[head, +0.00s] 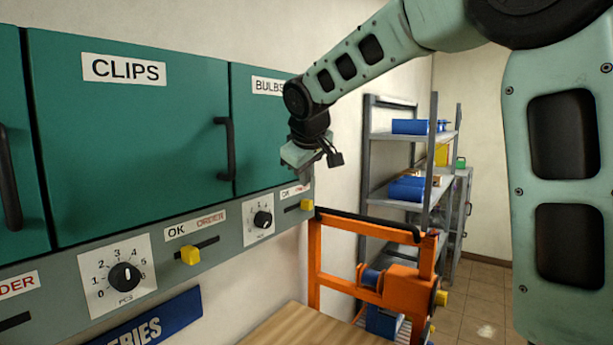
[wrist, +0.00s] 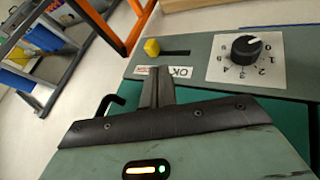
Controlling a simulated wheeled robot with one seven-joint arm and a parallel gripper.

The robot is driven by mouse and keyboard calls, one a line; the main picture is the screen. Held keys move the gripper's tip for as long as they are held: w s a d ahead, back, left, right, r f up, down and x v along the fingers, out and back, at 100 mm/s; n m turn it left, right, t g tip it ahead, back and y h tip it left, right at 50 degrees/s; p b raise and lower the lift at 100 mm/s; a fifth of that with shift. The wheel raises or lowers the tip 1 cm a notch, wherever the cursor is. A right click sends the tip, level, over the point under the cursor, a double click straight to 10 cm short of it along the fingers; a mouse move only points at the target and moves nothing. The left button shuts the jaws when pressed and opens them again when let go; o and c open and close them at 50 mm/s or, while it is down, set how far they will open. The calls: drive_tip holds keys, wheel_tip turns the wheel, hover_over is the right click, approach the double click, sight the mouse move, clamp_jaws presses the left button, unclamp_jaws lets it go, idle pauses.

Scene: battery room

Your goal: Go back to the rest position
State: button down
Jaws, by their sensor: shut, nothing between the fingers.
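My gripper (head: 322,161) is at the end of my arm, in front of the right end of the green wall cabinet, near the door labelled BULBS (head: 268,87). In the wrist view my gripper (wrist: 158,85) has its fingers together with nothing between them. Behind the fingers the wrist view shows the grey panel with a yellow slider (wrist: 152,47), an OK label (wrist: 181,72) partly covered by the fingers, and a black dial (wrist: 247,48). I cannot tell whether the fingertips touch the panel.
The CLIPS door (head: 130,140) has a black handle (head: 224,148). Below it are a dial (head: 125,277) and a yellow slider (head: 190,255). An orange frame (head: 315,265) stands right of the wooden top (head: 285,328). A grey shelf (head: 385,195) with blue items stands behind. Floor shows at right.

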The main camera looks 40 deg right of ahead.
drive_tip(key=shift+a, duration=0.1)
drive_tip(key=s+a+f+n+g+y+b, duration=0.15)
drive_tip(key=s+a+f+b, duration=0.3)
drive_tip(key=a+f, duration=0.5)
drive_tip(key=s+a+f+n+g+y+b, duration=0.1)
drive_tip(key=s+a+f+y+b, duration=0.1)
drive_tip(key=s+a+f+b, duration=0.55)
drive_tip(key=s+a+f+n+g+b, duration=0.1)
drive_tip(key=s+a+f, duration=0.3)
drive_tip(key=s+f, duration=0.6)
drive_tip(key=s+a+f+n+g+b, duration=0.1)
drive_tip(key=s+a+f+g+b, duration=0.2)
drive_tip(key=s+f, duration=0.8)
drive_tip(key=a+f+y+b, duration=0.1)
drive_tip(key=a, duration=0.1)
drive_tip(key=shift+a+b, duration=0.3)
drive_tip(key=shift+b, duration=0.05)
drive_tip(key=shift+n, duration=0.25)
